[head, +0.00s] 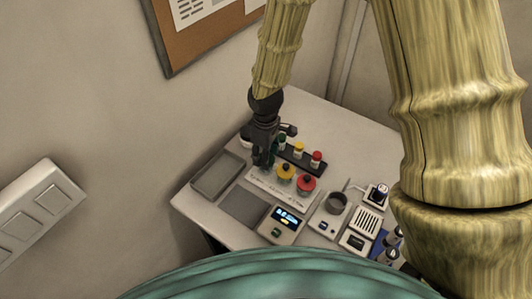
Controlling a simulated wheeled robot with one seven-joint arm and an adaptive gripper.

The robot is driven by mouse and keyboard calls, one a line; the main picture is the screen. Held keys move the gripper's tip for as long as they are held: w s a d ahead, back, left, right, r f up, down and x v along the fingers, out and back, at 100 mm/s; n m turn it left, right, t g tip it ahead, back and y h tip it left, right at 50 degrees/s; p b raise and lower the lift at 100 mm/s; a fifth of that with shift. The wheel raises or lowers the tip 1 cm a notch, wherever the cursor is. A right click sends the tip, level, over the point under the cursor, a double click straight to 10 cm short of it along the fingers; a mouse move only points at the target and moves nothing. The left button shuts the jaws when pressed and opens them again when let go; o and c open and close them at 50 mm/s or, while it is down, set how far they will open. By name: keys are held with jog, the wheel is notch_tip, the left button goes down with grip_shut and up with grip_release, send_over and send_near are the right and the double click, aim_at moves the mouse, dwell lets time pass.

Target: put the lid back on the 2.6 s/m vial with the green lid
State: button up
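My gripper (263,157) points down over the back left part of the white table (345,135). Its fingers are small and dark here, and I cannot tell whether they are open or hold anything. A vial with a green top (282,141) stands just right of the gripper, partly hidden by it, in a dark rack (306,165). A yellow-topped vial (299,149) and a red-topped vial (316,158) stand in the same rack. In front lie a yellow lid-like piece (286,172) and a red one (306,184). No separate green lid shows clearly; the 2.6 s/m label is not readable.
A device with a lit display (287,217) stands at the front. A grey tray (214,176) and a dark flat pad (243,206) lie at the left. A dark ring-shaped holder (337,202), a grilled device (367,223) and small bottles (393,242) crowd the right. The back right tabletop is clear.

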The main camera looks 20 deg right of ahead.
jog(key=o, duration=0.8)
jog(key=shift+o, duration=0.2)
jog(key=o, duration=0.5)
jog(key=shift+r, duration=0.1)
jog(key=shift+r+p, duration=2.9)
jog(key=shift+r, duration=0.5)
jog(key=shift+c, duration=0.5)
